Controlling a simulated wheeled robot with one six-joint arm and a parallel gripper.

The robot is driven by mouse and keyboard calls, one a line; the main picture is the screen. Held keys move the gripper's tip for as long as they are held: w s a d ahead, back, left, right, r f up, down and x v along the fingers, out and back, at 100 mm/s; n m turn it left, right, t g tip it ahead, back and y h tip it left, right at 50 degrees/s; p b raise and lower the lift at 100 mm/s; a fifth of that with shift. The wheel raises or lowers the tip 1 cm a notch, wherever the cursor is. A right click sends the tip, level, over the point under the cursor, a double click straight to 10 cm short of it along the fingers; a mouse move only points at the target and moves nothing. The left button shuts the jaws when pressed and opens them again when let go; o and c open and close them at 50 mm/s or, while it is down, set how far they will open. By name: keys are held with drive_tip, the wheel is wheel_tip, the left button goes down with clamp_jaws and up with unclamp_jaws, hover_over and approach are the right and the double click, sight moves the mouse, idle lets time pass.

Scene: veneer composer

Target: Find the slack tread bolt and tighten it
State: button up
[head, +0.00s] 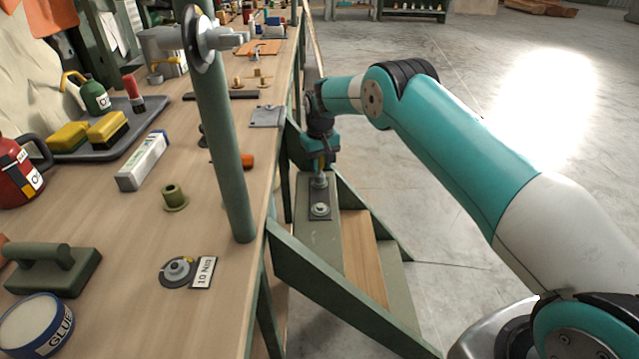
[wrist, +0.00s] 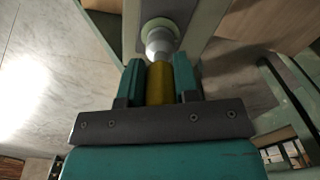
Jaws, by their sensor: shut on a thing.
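My gripper (head: 319,150) points down over the top tread of a green step unit (head: 317,240) beside the bench. In the wrist view its teal fingers (wrist: 160,85) are shut on the yellow handle (wrist: 160,80) of a tool with a grey metal socket end (wrist: 160,38). In the head view the socket end (head: 320,181) is at the far part of a grey plate on the tread. Whatever is under the socket is hidden, and contact cannot be told. A tread bolt with a pale washer (head: 320,209) shows on the nearer part of the plate.
The wooden bench (head: 120,225) runs along the left, with a green post (head: 225,150) rising from it. A "10 N·m" card (head: 204,272) lies beside a round bolt piece (head: 178,270). A lower wooden tread (head: 362,255) is to the right. Open floor lies beyond.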

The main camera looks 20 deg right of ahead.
drive_tip(key=shift+f, duration=0.45)
idle(0.7)
drive_tip(key=m, duration=0.6)
drive_tip(key=shift+a, duration=0.1)
drive_tip(key=m, duration=0.4)
drive_tip(key=shift+f, duration=0.1)
drive_tip(key=shift+m, duration=0.4)
drive_tip(key=m, duration=0.4)
drive_tip(key=shift+w+a, duration=0.1)
drive_tip(key=shift+r, duration=0.25)
